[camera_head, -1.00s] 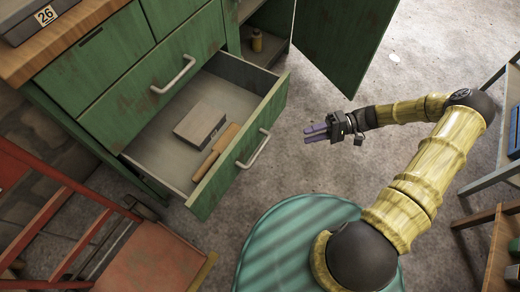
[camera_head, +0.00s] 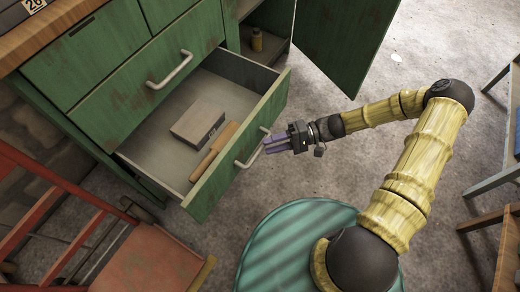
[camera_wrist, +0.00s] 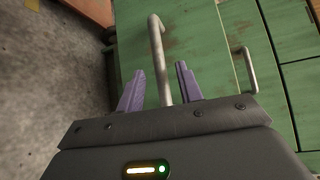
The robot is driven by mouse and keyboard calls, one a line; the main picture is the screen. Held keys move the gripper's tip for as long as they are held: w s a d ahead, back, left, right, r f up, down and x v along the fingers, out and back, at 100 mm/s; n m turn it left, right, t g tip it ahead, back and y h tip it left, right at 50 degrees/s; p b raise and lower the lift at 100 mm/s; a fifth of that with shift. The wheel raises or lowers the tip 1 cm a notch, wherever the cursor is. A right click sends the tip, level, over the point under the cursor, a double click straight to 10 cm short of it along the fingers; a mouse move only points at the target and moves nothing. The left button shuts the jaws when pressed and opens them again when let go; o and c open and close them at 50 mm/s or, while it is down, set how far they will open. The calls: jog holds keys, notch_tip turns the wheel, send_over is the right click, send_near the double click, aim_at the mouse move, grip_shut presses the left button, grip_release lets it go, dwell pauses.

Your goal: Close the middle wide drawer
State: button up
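The wide drawer (camera_head: 240,150) of the green cabinet is pulled open. It has a grey metal bar handle (camera_head: 254,152) on its front. A grey box (camera_head: 197,122) and a wooden-handled tool (camera_head: 214,150) lie inside the drawer. My gripper (camera_head: 270,144) is at the right part of the handle. In the wrist view, my gripper (camera_wrist: 158,88) is open, with its two purple fingers apart. The drawer's handle (camera_wrist: 157,50) runs between the fingers, and there is space on both sides of it.
A closed drawer with its own handle (camera_head: 171,72) is above the open one. A green cabinet door (camera_head: 340,45) stands open at the top. A red metal chair (camera_head: 150,262) is at the lower left. A table (camera_head: 495,180) stands at the right edge.

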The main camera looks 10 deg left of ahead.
aim_at(260, 148)
jog(key=b+x, duration=0.1)
jog(key=x, duration=0.3)
jog(key=shift+a, duration=0.2)
grip_shut()
